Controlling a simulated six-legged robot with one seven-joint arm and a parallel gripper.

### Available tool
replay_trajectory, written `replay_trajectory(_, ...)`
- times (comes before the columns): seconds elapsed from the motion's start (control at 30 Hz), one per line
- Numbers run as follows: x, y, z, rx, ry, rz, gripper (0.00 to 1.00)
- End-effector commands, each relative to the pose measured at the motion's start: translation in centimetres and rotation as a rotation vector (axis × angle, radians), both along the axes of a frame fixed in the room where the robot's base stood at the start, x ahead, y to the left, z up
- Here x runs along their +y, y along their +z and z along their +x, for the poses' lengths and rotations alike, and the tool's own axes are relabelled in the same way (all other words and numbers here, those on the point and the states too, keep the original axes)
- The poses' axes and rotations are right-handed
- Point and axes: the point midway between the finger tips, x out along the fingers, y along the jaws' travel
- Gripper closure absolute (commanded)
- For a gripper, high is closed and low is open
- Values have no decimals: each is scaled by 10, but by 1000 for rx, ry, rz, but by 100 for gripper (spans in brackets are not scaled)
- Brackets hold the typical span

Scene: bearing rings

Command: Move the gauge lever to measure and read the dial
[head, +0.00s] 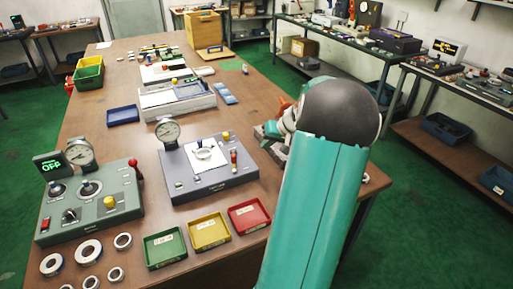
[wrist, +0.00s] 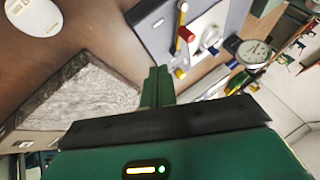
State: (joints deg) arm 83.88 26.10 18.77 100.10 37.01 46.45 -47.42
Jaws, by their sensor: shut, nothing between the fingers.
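A grey gauge unit (head: 208,183) stands mid-table, with a round dial (head: 168,131) at its back left. A red-handled lever (head: 234,159) stands at its right side. In the wrist view the lever's red part (wrist: 186,34) and the dial (wrist: 254,52) show at the top, the dial too small to read. A white plate with a ring (head: 204,153) lies on top of the unit. My gripper (wrist: 158,86) is shut and empty, apart from the lever; in the head view it is mostly hidden behind my arm, right of the unit.
A grey-green console (head: 92,212) at left has a display reading OFF (head: 52,163), a dial and a red-knobbed lever (head: 133,164). Green (head: 165,247), yellow (head: 209,232) and red trays (head: 249,216) stand in front. Several rings lie front left. A rough grey slab (wrist: 75,92) is near my gripper.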

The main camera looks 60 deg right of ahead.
Motion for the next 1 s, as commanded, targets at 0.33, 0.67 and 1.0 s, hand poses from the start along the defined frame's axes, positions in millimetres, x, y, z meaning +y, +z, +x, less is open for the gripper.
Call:
replay_trajectory(0.33, 3, -54, 42, 0, 6, 4, 100)
replay_trajectory(0.67, 23, -70, 79, 0, 6, 1, 100)
replay_trajectory(1.0, 28, -70, 86, 0, 3, 1, 100)
